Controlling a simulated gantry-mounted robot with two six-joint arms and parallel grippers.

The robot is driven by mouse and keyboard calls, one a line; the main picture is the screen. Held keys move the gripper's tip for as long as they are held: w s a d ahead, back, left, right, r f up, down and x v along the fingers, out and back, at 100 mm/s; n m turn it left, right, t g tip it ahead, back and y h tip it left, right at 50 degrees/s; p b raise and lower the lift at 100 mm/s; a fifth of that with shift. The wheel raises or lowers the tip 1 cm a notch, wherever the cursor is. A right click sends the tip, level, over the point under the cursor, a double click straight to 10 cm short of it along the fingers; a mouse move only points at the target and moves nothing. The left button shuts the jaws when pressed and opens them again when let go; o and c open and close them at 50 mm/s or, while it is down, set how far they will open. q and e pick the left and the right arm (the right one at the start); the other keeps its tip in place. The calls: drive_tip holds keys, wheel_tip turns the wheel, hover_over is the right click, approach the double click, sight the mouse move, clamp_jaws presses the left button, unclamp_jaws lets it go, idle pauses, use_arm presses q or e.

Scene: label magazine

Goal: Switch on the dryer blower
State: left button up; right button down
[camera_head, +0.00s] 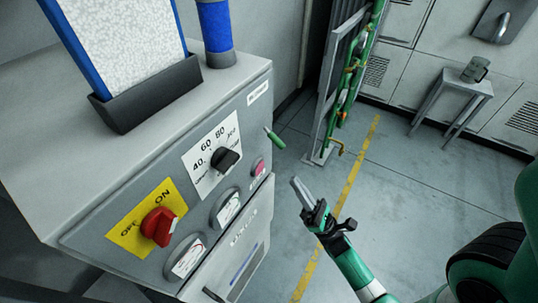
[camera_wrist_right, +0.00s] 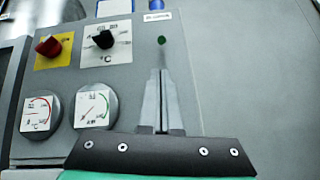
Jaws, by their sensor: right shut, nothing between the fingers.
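The dryer's grey control panel (camera_head: 110,232) fills the left of the head view. A small lever with a green tip (camera_head: 276,140) sticks out near its upper right edge, below a white label (camera_head: 258,92). In the right wrist view the green tip (camera_wrist_right: 161,41) shows just beyond my fingertips, under the label (camera_wrist_right: 158,16), which is too blurred to read surely. I cannot tell the lever's switch position. My right gripper (camera_head: 298,187) is shut and empty, in front of the panel and apart from the lever in the head view. My left gripper is not in view.
The panel also carries a red rotary knob (camera_head: 159,227) on a yellow OFF/ON plate, a black temperature knob (camera_head: 225,159), a pinkish button (camera_head: 258,167) and two gauges (camera_head: 227,208). A stool (camera_head: 450,93) with a jug stands at the back right. The floor between is clear.

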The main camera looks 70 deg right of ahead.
sight(275, 139)
drive_tip(key=p+x, duration=0.1)
drive_tip(key=x, duration=0.9)
drive_tip(key=shift+p, duration=0.35)
drive_tip(key=shift+w+r, duration=0.1)
drive_tip(key=shift+r, duration=0.05)
